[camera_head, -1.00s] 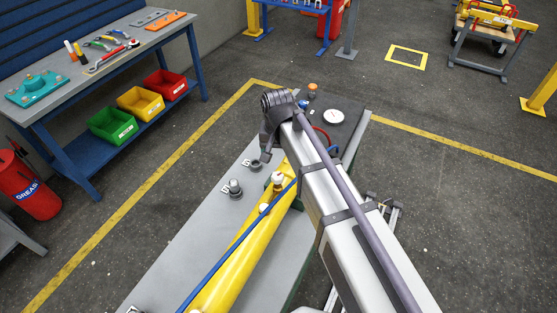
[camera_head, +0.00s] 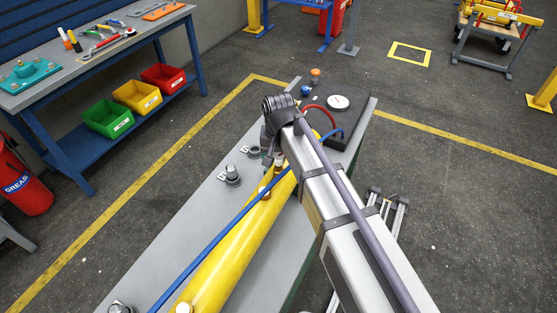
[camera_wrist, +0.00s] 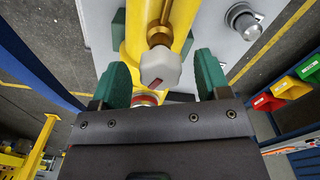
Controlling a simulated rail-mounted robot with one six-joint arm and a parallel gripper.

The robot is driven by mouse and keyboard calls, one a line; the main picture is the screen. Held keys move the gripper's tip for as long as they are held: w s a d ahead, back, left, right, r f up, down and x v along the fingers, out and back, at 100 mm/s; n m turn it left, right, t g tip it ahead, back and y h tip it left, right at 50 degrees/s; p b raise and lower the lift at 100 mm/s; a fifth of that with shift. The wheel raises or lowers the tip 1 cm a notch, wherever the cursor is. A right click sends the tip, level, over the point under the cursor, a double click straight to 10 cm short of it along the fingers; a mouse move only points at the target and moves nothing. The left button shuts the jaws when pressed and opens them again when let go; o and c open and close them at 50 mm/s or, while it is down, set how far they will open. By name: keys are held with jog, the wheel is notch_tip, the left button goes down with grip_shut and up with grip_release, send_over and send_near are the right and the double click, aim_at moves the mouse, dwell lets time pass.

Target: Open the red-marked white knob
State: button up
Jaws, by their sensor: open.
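The white knob (camera_wrist: 160,68) with a red mark on its face stands on a brass stem by the yellow cylinder (camera_wrist: 130,35) in the wrist view. My gripper (camera_wrist: 161,62) is open, its green fingers on either side of the knob with a visible gap on both sides. The knob is not clamped. In the head view my gripper (camera_head: 271,150) is at the upper end of the yellow cylinder (camera_head: 232,250), and my arm hides part of that area. I cannot make out the red mark there.
A blue hose (camera_head: 215,233) runs along the cylinder. Metal fittings (camera_head: 232,174) stand on the grey bench top (camera_head: 180,235). A black panel with a gauge (camera_head: 338,102), a red hose and coloured knobs lies beyond my gripper. Open floor lies on both sides.

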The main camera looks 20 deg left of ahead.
jog(key=shift+r, duration=0.1)
jog(key=c, duration=0.9)
jog(key=n, duration=0.4)
jog(key=shift+n, duration=0.3)
jog(key=o, duration=0.9)
